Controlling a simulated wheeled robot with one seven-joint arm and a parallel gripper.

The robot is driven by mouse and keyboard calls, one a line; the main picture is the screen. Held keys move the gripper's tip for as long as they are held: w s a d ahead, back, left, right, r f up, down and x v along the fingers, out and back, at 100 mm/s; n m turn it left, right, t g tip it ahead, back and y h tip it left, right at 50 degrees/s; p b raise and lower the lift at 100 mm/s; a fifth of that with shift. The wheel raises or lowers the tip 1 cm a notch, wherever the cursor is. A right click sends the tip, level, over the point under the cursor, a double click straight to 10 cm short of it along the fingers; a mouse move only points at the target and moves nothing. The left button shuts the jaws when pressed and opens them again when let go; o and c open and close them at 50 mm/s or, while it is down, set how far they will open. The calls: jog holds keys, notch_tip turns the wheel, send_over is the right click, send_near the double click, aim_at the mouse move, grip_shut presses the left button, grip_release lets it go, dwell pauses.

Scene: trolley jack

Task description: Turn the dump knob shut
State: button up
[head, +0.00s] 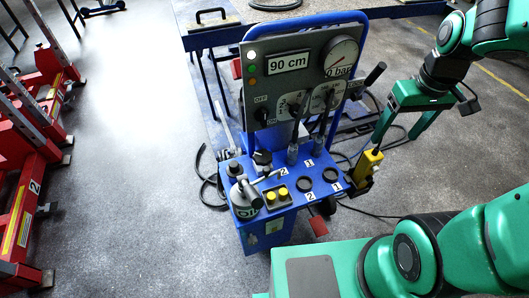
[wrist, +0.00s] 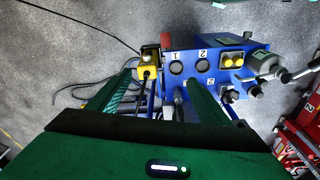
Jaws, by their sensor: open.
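A blue trolley console (head: 300,205) stands in the middle of the head view. A black knob (head: 262,158) sits at the back left of its top, and a second dark knob (head: 233,168) is left of it. No label tells me which is the dump knob. In the wrist view black knobs (wrist: 226,97) show at the console's right end, right of my fingers. My gripper (head: 396,140) is open and empty, with its fingers pointing down at the right of the console, apart from both knobs. Its fingers also show in the wrist view (wrist: 160,82).
An oil can (head: 246,200) stands close by the knobs, beside yellow buttons (head: 277,196). Two levers (head: 294,140) rise below the gauge panel (head: 300,70). A yellow pendant (head: 368,163) hangs at the console's right. Red stands (head: 30,150) are at the left; floor between is clear.

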jog(key=w+a+f+n+y, duration=0.1)
jog(key=w+a+f+n, duration=0.5)
jog(key=w+a, duration=0.4)
jog(key=n+t+y, duration=0.1)
jog(key=n+y, duration=0.2)
jog(key=n, duration=0.3)
send_near(264, 155)
jog(key=x, duration=0.8)
jog(key=shift+a, duration=0.1)
jog(key=shift+c, duration=0.4)
jog(key=c, duration=1)
